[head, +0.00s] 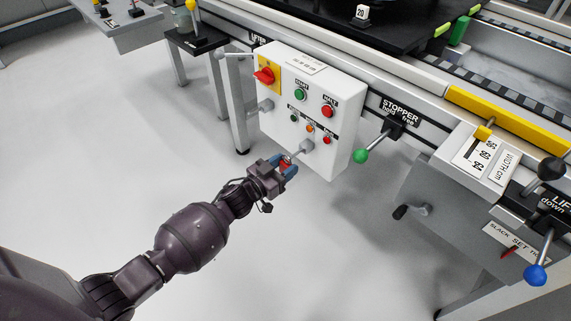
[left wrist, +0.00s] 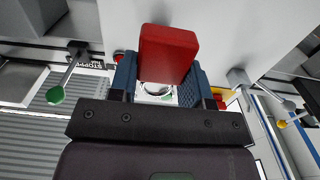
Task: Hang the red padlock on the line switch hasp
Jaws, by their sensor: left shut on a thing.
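My left gripper (head: 285,167) is shut on the red padlock, just in front of the lower part of the white control box (head: 336,150). In the head view only a little red of the padlock shows between the blue fingers. In the left wrist view the red padlock body (left wrist: 167,52) stands between the fingers, with part of its pale shackle loop beyond it. The red line switch (head: 264,76) sits on a yellow plate at the box's upper left. A grey hasp-like fitting (head: 264,106) is below it. A second grey fitting (head: 304,147) is close to the gripper. The padlock appears apart from both. My right gripper is out of view.
Several push buttons, including a green one (head: 299,94) and a red one (head: 327,111), sit on the box face. A green-knobbed stopper lever (head: 361,156) sticks out to its right. A blue-knobbed lever (head: 535,275) is farther right.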

